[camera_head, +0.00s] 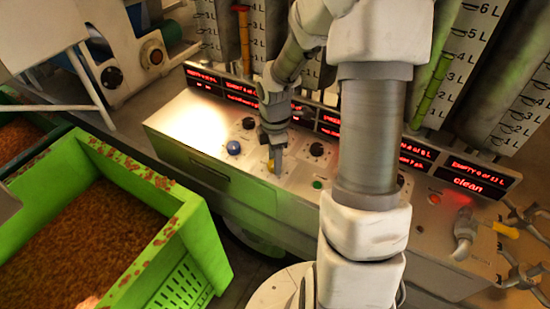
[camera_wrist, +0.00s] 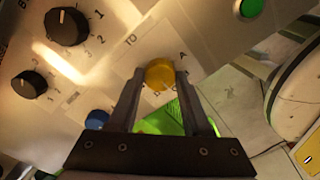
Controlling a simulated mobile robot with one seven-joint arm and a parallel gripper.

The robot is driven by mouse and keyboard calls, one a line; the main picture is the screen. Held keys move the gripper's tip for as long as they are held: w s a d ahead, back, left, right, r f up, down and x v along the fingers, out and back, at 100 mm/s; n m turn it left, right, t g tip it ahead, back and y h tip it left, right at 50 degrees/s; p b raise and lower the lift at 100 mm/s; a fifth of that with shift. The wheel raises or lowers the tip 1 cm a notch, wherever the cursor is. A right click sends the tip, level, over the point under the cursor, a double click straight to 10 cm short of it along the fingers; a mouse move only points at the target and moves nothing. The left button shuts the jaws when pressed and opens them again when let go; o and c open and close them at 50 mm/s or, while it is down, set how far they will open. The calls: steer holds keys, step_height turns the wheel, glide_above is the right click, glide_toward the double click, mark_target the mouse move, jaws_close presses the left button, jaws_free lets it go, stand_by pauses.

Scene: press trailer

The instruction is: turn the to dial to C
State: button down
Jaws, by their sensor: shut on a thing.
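The to dial is a yellow round knob (camera_wrist: 160,74) on the pale control panel, with "TO" printed beside it and an "A" at its upper right in the wrist view. Other letters near it are partly hidden by my fingers. A small yellow part of the dial (camera_head: 270,165) shows below my wrist in the head view. My gripper (camera_wrist: 158,78) points down at the panel and its two fingers are shut on the sides of the dial. I cannot tell which letter the dial points to.
Black dials (camera_wrist: 67,27) and a blue knob (camera_wrist: 97,119) sit close by. A green button (camera_head: 317,184) is to the right in the head view. Red displays (camera_head: 480,180) line the panel's back. A green crate (camera_head: 180,225) of brown contents stands at left.

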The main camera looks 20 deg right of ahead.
steer(key=shift+c, duration=1.7)
jaws_free()
step_height(320, 180, up, 18)
steer(key=p, duration=0.3)
steer(key=shift+f, duration=0.25)
